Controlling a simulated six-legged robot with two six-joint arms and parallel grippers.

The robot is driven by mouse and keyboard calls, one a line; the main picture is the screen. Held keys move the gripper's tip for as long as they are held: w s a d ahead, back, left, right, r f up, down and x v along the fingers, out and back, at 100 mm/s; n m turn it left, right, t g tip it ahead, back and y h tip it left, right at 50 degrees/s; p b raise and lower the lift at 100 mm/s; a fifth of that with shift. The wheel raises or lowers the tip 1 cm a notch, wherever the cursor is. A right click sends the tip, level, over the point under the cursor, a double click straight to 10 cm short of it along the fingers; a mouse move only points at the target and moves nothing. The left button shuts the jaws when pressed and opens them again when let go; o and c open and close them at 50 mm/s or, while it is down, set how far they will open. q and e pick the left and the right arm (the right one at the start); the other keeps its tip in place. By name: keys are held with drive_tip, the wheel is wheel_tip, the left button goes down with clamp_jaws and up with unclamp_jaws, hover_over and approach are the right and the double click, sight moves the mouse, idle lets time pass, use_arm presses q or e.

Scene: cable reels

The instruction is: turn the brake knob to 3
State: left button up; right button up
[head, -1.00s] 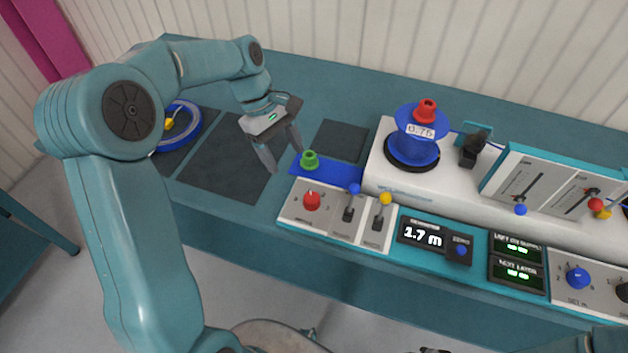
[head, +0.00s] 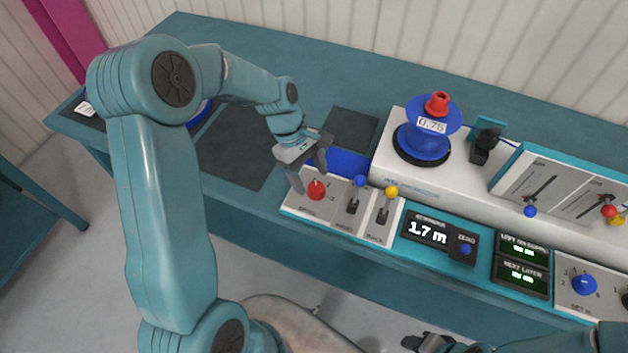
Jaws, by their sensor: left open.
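The red knob (head: 316,190) sits on the white panel (head: 337,212) at the front edge of the bench, with small marks around it; the label below it is too small to read surely. I cannot tell which number it points to. My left gripper (head: 310,178) is open just above and behind the red knob, its fingers pointing down, one to its left and one near its back right. I cannot tell whether they touch it. My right gripper (head: 430,342) shows only in part at the bottom edge, and its jaws are unclear.
Blue-tipped (head: 360,181) and yellow-tipped (head: 392,191) levers stand just right of the knob. A display (head: 427,232) reads 1.7 m. A blue reel (head: 424,139) marked 0.75 stands on the white housing. A dark mat (head: 238,150) lies clear on the left.

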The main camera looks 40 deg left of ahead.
sight(315, 187)
use_arm(q)
drive_tip(key=shift+x, duration=1.55)
drive_tip(key=shift+w, duration=0.1)
drive_tip(key=c, duration=1)
drive_tip(key=shift+c, duration=0.2)
